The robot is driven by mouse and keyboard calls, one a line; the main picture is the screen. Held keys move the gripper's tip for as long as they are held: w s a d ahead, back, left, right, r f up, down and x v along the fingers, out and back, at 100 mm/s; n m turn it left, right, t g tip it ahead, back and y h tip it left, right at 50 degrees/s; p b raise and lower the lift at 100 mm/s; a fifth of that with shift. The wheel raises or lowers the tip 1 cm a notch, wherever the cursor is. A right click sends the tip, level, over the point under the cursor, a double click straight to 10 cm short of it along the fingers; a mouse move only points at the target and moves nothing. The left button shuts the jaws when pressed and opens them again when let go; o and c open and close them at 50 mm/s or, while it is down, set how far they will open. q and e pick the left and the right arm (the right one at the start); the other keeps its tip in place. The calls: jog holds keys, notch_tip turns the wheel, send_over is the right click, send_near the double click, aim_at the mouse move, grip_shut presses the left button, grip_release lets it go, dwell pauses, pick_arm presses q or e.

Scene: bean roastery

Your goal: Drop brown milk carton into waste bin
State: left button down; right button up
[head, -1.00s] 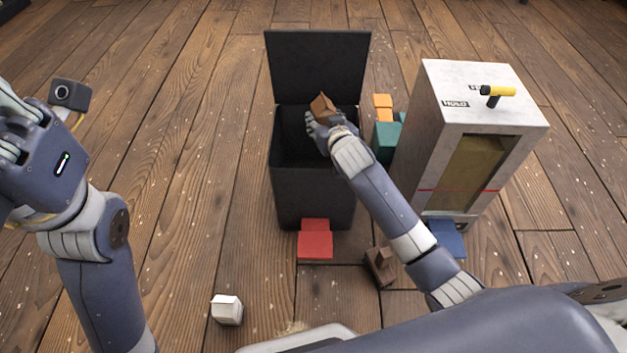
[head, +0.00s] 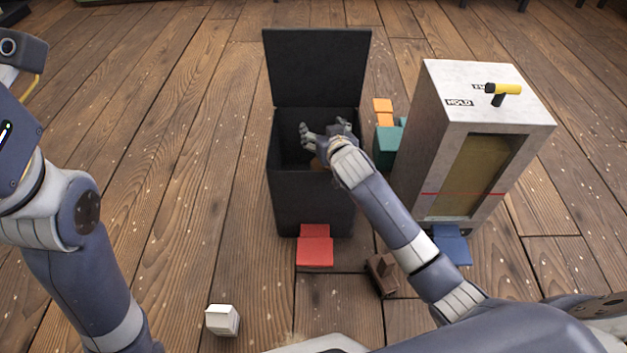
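The black waste bin (head: 312,203) stands in the middle of the head view with its lid (head: 318,68) raised. My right gripper (head: 326,128) is over the bin's opening with its fingers spread apart. Another brown carton (head: 381,273) lies on the floor in front of the bin, beside my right arm. My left arm is at the left edge; its gripper's fingers are out of the picture.
A grey cabinet (head: 408,165) with a yellow-and-black handled tool (head: 503,91) on top stands right of the bin. Red (head: 315,252), blue (head: 452,246), green (head: 386,147) and orange (head: 383,106) blocks are around them. A white carton (head: 222,320) lies at the front left. The left floor is clear.

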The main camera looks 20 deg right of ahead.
jog(key=v, duration=1.2)
dwell(0.5)
